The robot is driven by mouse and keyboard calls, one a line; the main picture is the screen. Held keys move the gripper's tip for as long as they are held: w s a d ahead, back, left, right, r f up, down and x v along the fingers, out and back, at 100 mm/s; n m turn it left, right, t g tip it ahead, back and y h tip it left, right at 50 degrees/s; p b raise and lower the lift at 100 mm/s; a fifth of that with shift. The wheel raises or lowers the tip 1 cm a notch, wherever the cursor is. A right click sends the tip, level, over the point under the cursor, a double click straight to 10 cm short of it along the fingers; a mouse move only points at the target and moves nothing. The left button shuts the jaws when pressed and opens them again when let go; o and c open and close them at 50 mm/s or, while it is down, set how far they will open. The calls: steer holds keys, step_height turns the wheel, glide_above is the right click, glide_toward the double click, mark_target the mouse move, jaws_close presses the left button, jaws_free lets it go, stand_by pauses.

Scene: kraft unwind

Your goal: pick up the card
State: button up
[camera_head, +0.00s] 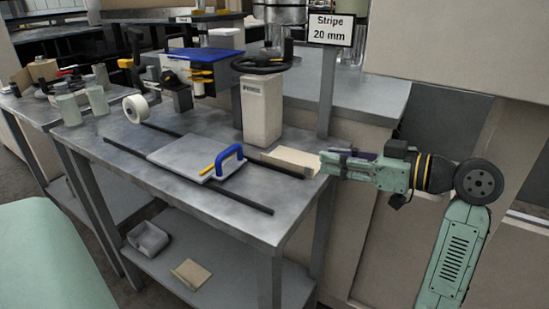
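A flat beige piece (288,158), which looks like the card, lies at the right end of the metal table (248,195). My gripper (326,162) comes in from the right, pointing left, with its tip at the piece's right end. I cannot tell whether they touch or whether the fingers are open. A small tan piece (190,273) lies on the lower shelf; I cannot tell if it is a card.
A pale plate (185,152) with a blue handle (229,160) lies between two dark rails (240,200). A white box-like stand (261,108) and a sign post (327,90) reading "Stripe 20 mm" rise behind. A grey tray (148,237) sits on the lower shelf.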

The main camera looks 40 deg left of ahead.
mark_target(295, 161)
steer(key=shift+g, duration=0.3)
steer(key=x, duration=0.3)
steer(key=f+p+x, duration=0.1)
steer(key=x, duration=0.2)
steer(key=s+p+x, duration=0.1)
steer(key=x, duration=0.2)
steer(key=shift+d+f, duration=0.15)
steer(key=shift+f, duration=0.15)
steer(key=shift+c, duration=0.4)
jaws_close()
